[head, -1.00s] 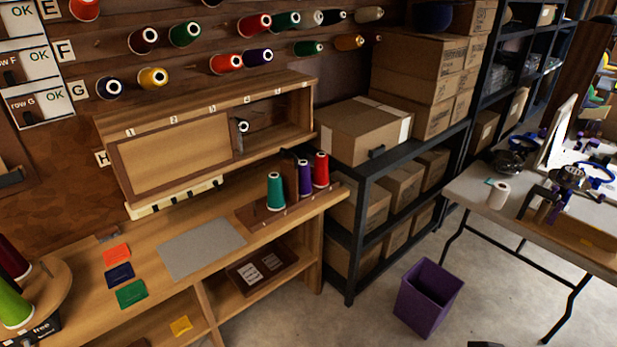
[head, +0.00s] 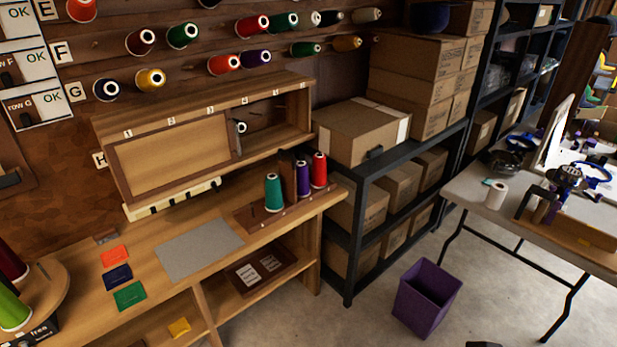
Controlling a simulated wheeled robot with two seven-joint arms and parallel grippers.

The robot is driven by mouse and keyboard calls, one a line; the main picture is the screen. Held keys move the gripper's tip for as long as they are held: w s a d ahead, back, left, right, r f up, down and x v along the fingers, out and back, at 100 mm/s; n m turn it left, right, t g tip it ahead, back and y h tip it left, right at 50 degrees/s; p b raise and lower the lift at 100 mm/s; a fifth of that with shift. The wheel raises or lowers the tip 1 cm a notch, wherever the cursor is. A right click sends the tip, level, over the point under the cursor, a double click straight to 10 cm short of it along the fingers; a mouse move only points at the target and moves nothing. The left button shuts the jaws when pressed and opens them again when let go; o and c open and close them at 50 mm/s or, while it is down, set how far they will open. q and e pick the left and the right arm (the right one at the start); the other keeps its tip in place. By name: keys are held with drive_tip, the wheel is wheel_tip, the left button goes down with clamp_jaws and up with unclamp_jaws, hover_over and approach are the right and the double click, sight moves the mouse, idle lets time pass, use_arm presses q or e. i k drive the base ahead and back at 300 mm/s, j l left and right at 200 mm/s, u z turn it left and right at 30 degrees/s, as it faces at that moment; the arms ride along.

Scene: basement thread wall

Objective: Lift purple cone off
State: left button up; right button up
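A purple cone (head: 303,179) stands upright on a dark wooden board (head: 246,220) at the right end of the workbench. It is between a teal cone (head: 273,193) on its left and a red cone (head: 319,170) close on its right. A brown upright piece (head: 288,176) stands between the teal and purple cones. The purple cone's foot is partly hidden. Another purple cone (head: 255,56) sits on the thread wall among other colours. Neither of my grippers can be made out in the head view.
A shelf box with a sliding-looking panel (head: 172,160) sits above the bench. A grey mat (head: 200,250) lies left of the board. A black rack (head: 352,240) with cardboard boxes stands right of the bench. A purple bin (head: 427,297) stands on open floor.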

sight(303, 187)
drive_tip(key=i+l+u, duration=0.15)
drive_tip(key=i+u, duration=0.25)
drive_tip(key=i+l+u, duration=0.2)
drive_tip(key=i+u, duration=0.15)
drive_tip(key=i+l+u, duration=0.4)
drive_tip(key=k+j, duration=0.05)
